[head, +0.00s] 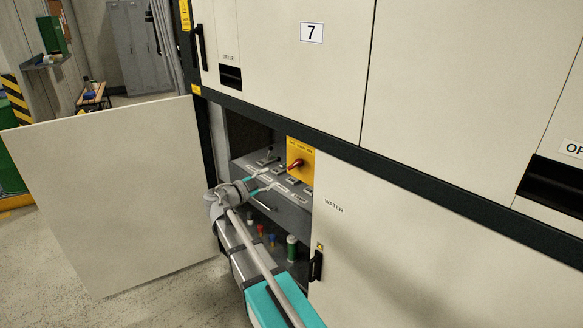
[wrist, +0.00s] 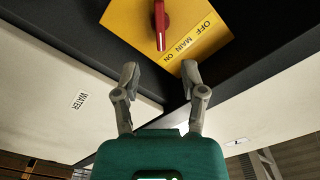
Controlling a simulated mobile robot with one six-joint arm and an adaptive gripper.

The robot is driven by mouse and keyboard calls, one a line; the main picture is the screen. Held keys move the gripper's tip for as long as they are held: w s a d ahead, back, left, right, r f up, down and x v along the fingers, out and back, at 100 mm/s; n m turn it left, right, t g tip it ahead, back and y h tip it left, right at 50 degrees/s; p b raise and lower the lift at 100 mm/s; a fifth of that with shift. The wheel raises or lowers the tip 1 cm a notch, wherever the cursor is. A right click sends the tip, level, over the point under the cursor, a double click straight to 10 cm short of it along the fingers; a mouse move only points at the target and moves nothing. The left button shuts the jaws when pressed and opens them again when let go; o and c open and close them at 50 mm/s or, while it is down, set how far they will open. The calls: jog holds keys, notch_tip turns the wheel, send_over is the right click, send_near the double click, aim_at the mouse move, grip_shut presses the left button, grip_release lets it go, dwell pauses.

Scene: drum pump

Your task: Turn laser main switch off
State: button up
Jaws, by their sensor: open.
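The main switch is a red rotary handle (head: 297,163) on a yellow plate (head: 307,156) inside the open cabinet bay. In the wrist view the red handle (wrist: 160,22) stands upright in the picture on the yellow plate (wrist: 193,22), which is lettered OFF MAIN ON. The handle's white-marked lower end points close to the word ON. My gripper (wrist: 160,72) is open and empty, its two fingers spread below the handle in the wrist view and apart from it. In the head view my gripper (head: 262,183) is left of and below the switch; its fingertips are hard to make out.
A large open door panel (head: 110,190) stands at the left. A closed door marked WATER (head: 400,235) is right of the bay. A grey drawer panel (head: 285,205) and several small bottles (head: 291,247) lie below the switch. The dark cabinet beam (head: 370,157) runs above.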

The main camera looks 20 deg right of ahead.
aim_at(292, 166)
jog(key=x, duration=1.1)
jog(key=shift+w+d, duration=0.1)
jog(key=shift+d, duration=0.05)
